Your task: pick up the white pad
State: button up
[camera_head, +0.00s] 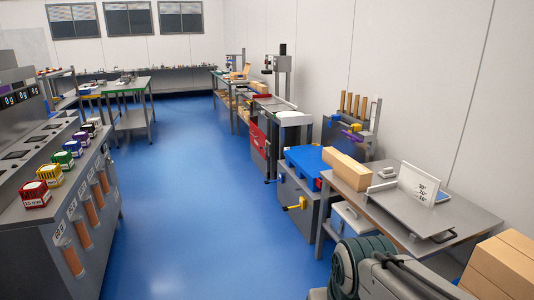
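I cannot pick out the white pad for certain. A white flat top (291,118) shows on a stand at the middle right. A small pale block (387,172) lies on the grey plate at the right, beside an upright white card (419,184) with angle figures. Which of these, if any, is the pad, I cannot tell. My gripper does not show. A dark ribbed and grey mechanism at the bottom edge may be part of my arm.
A grey table (463,214) at the right carries the plate and a long cardboard box (346,169). More cardboard boxes (501,266) are at the bottom right. A counter with coloured containers (50,173) lines the left. Blue floor (195,200) between is clear.

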aim_at(388, 172)
jog(key=u, duration=0.1)
jog(key=i, duration=1.6)
jog(key=z, duration=0.75)
jog(key=i, duration=1.9)
jog(key=z, duration=0.7)
